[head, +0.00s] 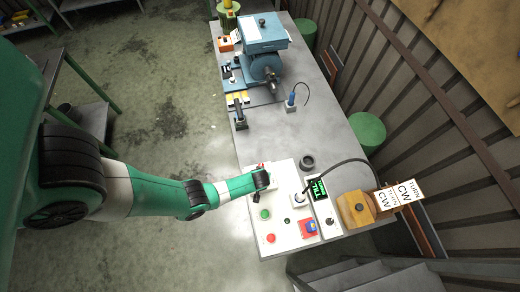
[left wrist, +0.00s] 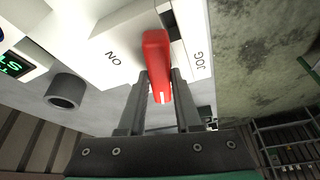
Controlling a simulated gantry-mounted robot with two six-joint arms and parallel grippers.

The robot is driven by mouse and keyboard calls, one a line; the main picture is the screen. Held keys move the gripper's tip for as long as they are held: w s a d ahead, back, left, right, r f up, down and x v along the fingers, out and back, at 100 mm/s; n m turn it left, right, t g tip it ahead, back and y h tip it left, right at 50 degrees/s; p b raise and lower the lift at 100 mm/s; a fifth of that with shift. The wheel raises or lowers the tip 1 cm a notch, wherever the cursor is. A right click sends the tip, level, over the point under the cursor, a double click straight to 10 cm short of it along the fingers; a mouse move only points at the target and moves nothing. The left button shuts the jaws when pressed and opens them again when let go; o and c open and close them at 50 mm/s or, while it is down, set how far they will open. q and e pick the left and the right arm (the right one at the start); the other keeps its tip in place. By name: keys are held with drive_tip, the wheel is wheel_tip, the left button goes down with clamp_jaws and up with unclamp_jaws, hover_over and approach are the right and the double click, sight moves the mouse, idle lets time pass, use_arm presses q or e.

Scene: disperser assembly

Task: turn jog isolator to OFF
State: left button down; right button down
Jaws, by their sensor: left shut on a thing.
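The jog isolator's red handle (left wrist: 156,62) fills the centre of the left wrist view, on a pale panel face lettered ON on the left and JOG on the right. A white mark shows at the handle's near end. My left gripper (left wrist: 161,78) is shut on the red handle, one finger on each side. In the head view my left gripper (head: 263,180) is at the upper left of the white control panel (head: 274,222) and hides most of the isolator. No OFF lettering is readable. My right gripper is not in view.
The panel has a green button (head: 265,214), a red button (head: 271,239) and a green-lit display (head: 317,189). A dark round cup (head: 307,163) stands just behind it. A blue machine (head: 265,62) is at the table's far end. The table's middle (head: 300,130) is clear.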

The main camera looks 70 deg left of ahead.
use_arm(q)
drive_tip(key=shift+w+n+g+p, duration=0.1)
drive_tip(key=shift+n+g+p, duration=0.4)
drive_tip(key=shift+n, duration=1.1)
drive_tip(key=c, duration=0.6)
unclamp_jaws()
